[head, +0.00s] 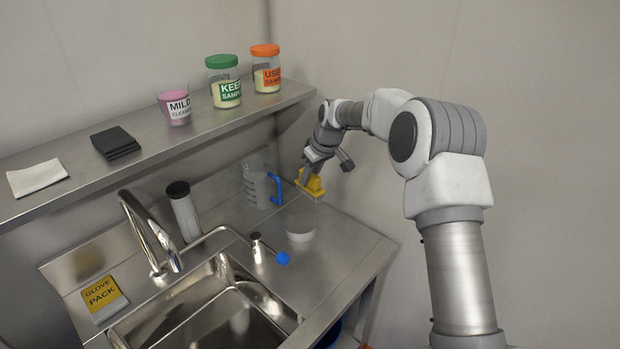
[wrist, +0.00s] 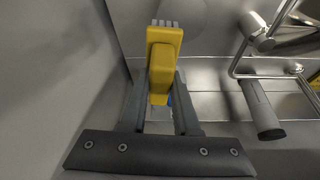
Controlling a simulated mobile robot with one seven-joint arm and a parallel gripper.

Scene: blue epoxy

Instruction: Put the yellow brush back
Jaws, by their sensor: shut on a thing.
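The yellow brush (head: 313,184) is in my gripper (head: 308,173) at the back right of the steel counter, just right of a clear jug with a blue handle. In the wrist view the brush (wrist: 163,50) stands between the two dark fingers of my gripper (wrist: 160,90), with pale bristles at its far end. The fingers are shut on its yellow body. In the head view the brush seems to be above the counter, but I cannot tell whether it touches anything.
The clear jug (head: 260,185) stands close left of the brush. A white round container (head: 300,232) is in front of it on the counter (head: 345,250). A sink (head: 215,310) and tap (head: 150,235) lie left. A shelf (head: 60,200) with jars runs above. The counter's right side is clear.

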